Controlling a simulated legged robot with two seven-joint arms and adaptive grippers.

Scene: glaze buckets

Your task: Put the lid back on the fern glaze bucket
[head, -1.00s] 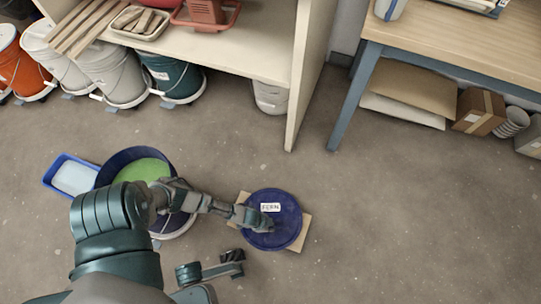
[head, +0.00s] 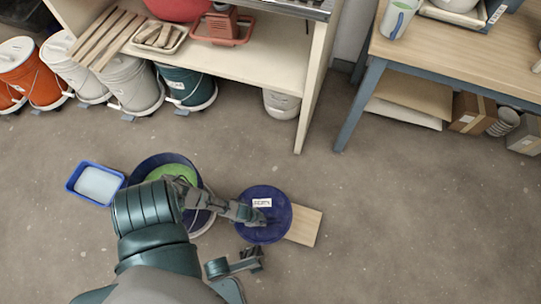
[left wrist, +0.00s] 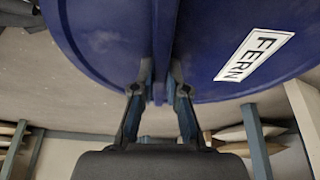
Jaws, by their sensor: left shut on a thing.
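The fern glaze bucket (head: 143,168) is dark blue and open, with green glaze (head: 178,169) inside. My left arm hides part of it. The round blue lid (head: 264,228) with a white FERN label is right of the bucket in the head view, apart from its opening. My left gripper (head: 262,217) is shut on the raised rib across the lid. The left wrist view shows both fingers (left wrist: 160,88) closed around this rib, with the lid (left wrist: 100,40) filling the top. My right gripper (head: 250,258) shows near the bottom; its jaw state is unclear.
A wooden board (head: 305,226) lies on the floor, partly behind the lid. A blue tray (head: 72,184) with pale contents sits left of the bucket. Several lidded buckets stand under the shelf (head: 235,62). A table (head: 470,45) stands at right. The right floor is clear.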

